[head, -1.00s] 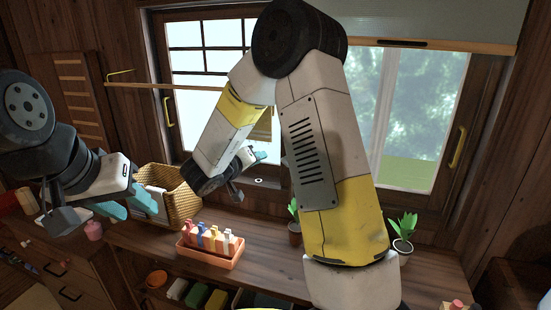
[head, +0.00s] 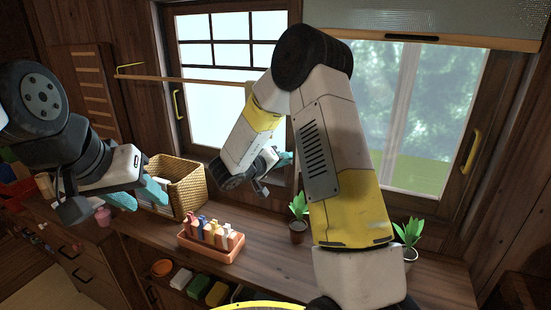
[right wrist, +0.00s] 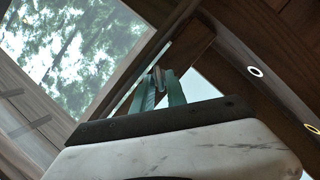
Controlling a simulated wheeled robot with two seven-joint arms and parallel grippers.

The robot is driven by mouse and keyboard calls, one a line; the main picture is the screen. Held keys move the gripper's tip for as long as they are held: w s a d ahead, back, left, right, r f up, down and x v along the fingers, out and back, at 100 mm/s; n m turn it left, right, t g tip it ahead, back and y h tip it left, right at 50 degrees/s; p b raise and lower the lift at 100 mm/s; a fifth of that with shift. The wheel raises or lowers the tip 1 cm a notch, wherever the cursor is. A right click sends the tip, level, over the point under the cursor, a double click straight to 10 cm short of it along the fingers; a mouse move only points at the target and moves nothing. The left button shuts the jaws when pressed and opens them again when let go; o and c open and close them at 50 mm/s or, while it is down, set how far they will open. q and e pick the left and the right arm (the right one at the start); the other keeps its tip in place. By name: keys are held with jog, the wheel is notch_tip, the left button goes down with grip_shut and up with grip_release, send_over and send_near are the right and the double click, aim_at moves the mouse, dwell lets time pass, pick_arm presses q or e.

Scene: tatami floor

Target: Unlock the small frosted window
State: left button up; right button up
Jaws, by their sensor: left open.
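The small frosted window (head: 225,115), bright white behind a dark grid, stands at the left of the window wall. My right gripper (head: 280,160) is at its lower right edge, near the frame. In the right wrist view the teal fingers (right wrist: 162,93) stand close together at a small greyish piece (right wrist: 158,76) beside the dark frame. That piece may be the lock; whether the fingers grip it is unclear. My right arm hides part of the frame in the head view. My left gripper (head: 140,194) is open and empty, in front of the wicker basket.
A wooden rail (head: 190,80) crosses the frosted window. A larger clear window (head: 420,130) is to the right.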

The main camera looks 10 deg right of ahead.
grip_shut()
jog(key=shift+r, duration=0.1)
dwell(0.3)
jog(key=m+y, duration=0.1)
jog(key=m, duration=0.1)
jog(key=m+t+y, duration=0.1)
jog(key=m+y, duration=0.2)
jog(key=m, duration=0.2)
jog(key=shift+s+d+r+t+y, duration=0.1)
jog(key=shift+s+d+t+y, duration=0.1)
jog(key=shift+d+t+y, duration=0.15)
dwell(0.6)
grip_release()
